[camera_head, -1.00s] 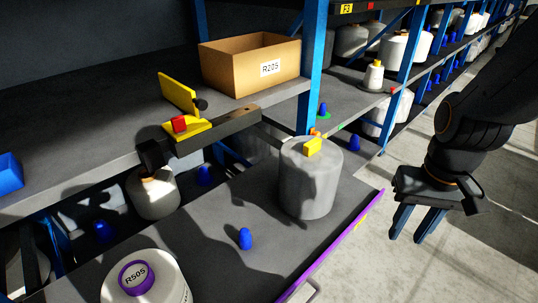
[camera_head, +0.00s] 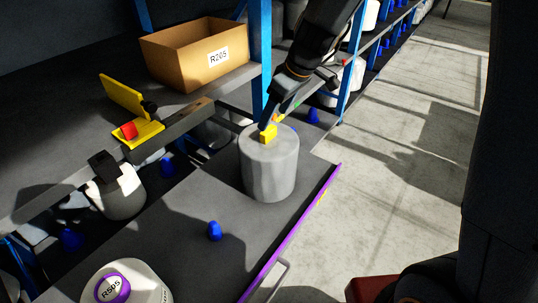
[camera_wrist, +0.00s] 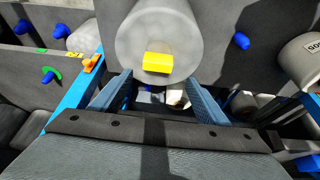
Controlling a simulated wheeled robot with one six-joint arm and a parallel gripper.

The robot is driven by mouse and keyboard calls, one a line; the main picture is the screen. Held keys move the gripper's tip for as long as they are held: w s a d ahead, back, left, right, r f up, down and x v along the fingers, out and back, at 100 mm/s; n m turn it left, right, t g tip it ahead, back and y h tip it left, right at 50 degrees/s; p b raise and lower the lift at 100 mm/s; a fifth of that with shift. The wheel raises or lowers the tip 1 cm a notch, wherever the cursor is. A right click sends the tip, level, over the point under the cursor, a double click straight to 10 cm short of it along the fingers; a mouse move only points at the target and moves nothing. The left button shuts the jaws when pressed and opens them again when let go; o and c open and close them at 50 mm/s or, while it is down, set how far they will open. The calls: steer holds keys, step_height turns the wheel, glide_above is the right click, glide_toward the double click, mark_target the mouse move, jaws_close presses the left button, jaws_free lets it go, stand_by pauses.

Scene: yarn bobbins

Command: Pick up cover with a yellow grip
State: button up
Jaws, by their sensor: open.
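The grey cylindrical cover (camera_head: 270,172) stands upright on the dark pull-out shelf, with a yellow grip (camera_head: 268,134) on its flat top. In the wrist view the cover (camera_wrist: 160,25) fills the upper middle, and its yellow grip (camera_wrist: 157,63) lies just past my fingertips. My gripper (camera_wrist: 158,80) is open, with one blue finger to each side of the grip's line and nothing held. In the head view my gripper (camera_head: 268,117) comes down from the upper right beside the grip. Whether a finger touches the grip I cannot tell.
A white bobbin marked R505 (camera_head: 128,285) and a blue peg (camera_head: 214,231) share the shelf, which has a purple front edge (camera_head: 290,232). A blue rack post (camera_head: 260,50) rises behind the cover. A cardboard box R205 (camera_head: 190,60) sits on the rack at left.

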mark_target(270, 130)
steer(key=x, duration=0.2)
steer(key=p+x, duration=0.1)
steer(key=x, duration=0.1)
steer(key=d+x, duration=0.1)
steer(key=x, duration=0.1)
steer(key=shift+f, duration=0.2)
steer(key=shift+w+a+f+p, duration=0.1)
steer(key=shift+a+f+p, duration=0.2)
steer(key=shift+f, duration=0.3)
steer(key=c, duration=1.5)
steer(key=shift+r, duration=0.1)
